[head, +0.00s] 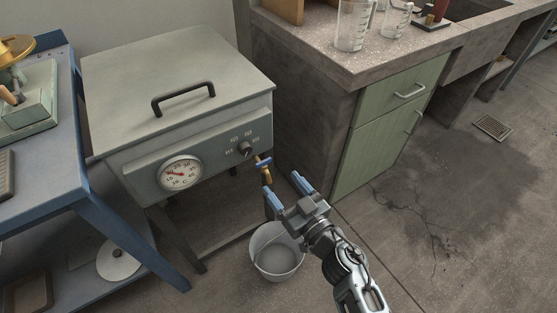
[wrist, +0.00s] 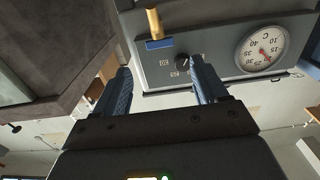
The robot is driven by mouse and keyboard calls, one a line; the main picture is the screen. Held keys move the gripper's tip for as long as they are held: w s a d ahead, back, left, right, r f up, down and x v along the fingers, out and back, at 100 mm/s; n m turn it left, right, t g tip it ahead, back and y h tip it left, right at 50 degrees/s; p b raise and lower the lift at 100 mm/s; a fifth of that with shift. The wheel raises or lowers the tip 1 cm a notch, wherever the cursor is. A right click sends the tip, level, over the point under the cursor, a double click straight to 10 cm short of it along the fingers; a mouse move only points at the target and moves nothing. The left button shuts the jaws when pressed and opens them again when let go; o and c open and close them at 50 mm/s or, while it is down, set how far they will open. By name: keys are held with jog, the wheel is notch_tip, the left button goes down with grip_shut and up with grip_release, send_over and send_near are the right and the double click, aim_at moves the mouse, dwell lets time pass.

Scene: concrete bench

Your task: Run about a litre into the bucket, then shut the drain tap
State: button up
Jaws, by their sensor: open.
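The drain tap (head: 264,168), brass with a blue handle (wrist: 159,44), sticks out of the front of the grey lidded tank (head: 205,150) at its lower right. The handle lies crosswise to the brass spout. No stream of water shows. The grey bucket (head: 276,276) stands on the floor below the tap, partly behind my gripper, and I cannot make out any water in it. My gripper (head: 283,184) is open and empty, its blue fingers apart and pointing toward the tap. In the wrist view the handle is ahead of the gap between the fingers (wrist: 160,70), not touching them.
The tank has a round dial (head: 181,173), a black knob (head: 245,149) and a lid handle (head: 184,99). A blue bench (head: 92,200) stands left. The concrete bench (head: 300,100) with measuring jugs (head: 352,28) is close on the right. Open floor lies at right.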

aim_at(264, 162)
jog(key=b+x, duration=0.2)
jog(key=x, duration=0.5)
jog(key=shift+f+b, duration=0.1)
jog(key=shift+b, duration=0.3)
jog(key=shift+w+a, duration=0.15)
jog(key=shift+w, duration=0.05)
jog(key=shift+c, duration=0.2)
jog(key=c, duration=1)
